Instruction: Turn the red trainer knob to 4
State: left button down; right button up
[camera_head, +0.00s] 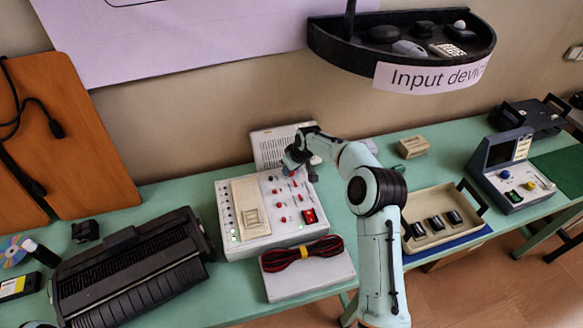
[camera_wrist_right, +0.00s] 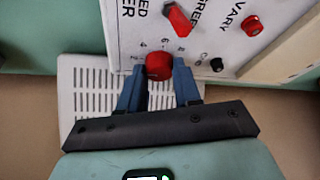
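The white trainer (camera_head: 268,240) lies on the green table in the head view, with small red and black controls and lit green lamps. In the right wrist view its panel (camera_wrist_right: 140,25) carries a round red knob (camera_wrist_right: 159,66) with the printed numbers 4, 6 and 8 around it. My right gripper (camera_wrist_right: 160,72) has one blue finger on each side of this knob, and both appear to touch it. The knob's pointer mark cannot be made out. In the head view my right gripper (camera_head: 290,165) is over the trainer's far edge. My left gripper is not in view.
A white slotted panel (camera_head: 270,148) stands behind the trainer. A grey box (camera_head: 320,280) with a red-black cable bundle (camera_head: 300,253) lies in front. A black typewriter-like machine (camera_head: 130,270) is at left, and a beige tray (camera_head: 465,235) at right. A dark shelf (camera_head: 340,50) juts from the wall above.

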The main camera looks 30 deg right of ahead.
jog(key=c, duration=0.3)
jog(key=shift+c, duration=0.2)
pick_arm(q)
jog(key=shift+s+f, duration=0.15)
pick_arm(e)
jog(key=shift+a+m+h+b, duration=0.1)
jog(key=shift+m+h+b, duration=0.3)
jog(key=shift+m, duration=0.7)
jog(key=shift+a+m+h, duration=0.1)
jog(key=shift+m+h, duration=0.2)
jog(key=shift+m, duration=0.5)
jog(key=shift+m+h, duration=0.5)
jog(key=shift+m, duration=0.7)
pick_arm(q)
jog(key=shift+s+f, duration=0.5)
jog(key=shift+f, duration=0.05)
pick_arm(e)
jog(key=shift+m+g+h, duration=0.3)
jog(key=shift+m+h, duration=0.1)
jog(key=shift+m, duration=0.8)
